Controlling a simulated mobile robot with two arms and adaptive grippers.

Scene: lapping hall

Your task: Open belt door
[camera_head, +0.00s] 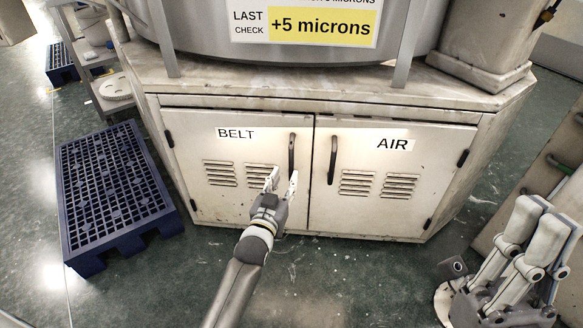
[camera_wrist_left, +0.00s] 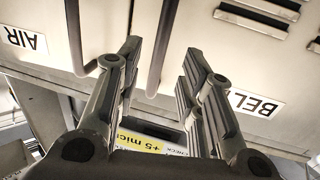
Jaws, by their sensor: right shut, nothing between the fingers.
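The belt door (camera_head: 238,195) is the left of two cream cabinet doors, marked BELT, and it is closed. Its dark vertical handle (camera_head: 291,155) is near its right edge. My left gripper (camera_head: 282,181) is open in front of the door, just below the handle. In the left wrist view, which is upside down, the belt handle (camera_wrist_left: 161,50) shows between the two spread fingers; I cannot tell if they touch it. My right gripper (camera_head: 542,214) is at the lower right, shut and empty, away from the doors.
The closed AIR door (camera_head: 385,195) has its own handle (camera_head: 332,160) close beside the belt handle. A blue pallet (camera_head: 115,190) lies on the floor left of the cabinet. A cart (camera_head: 100,85) stands behind it. Green floor (camera_head: 330,280) before the doors is clear.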

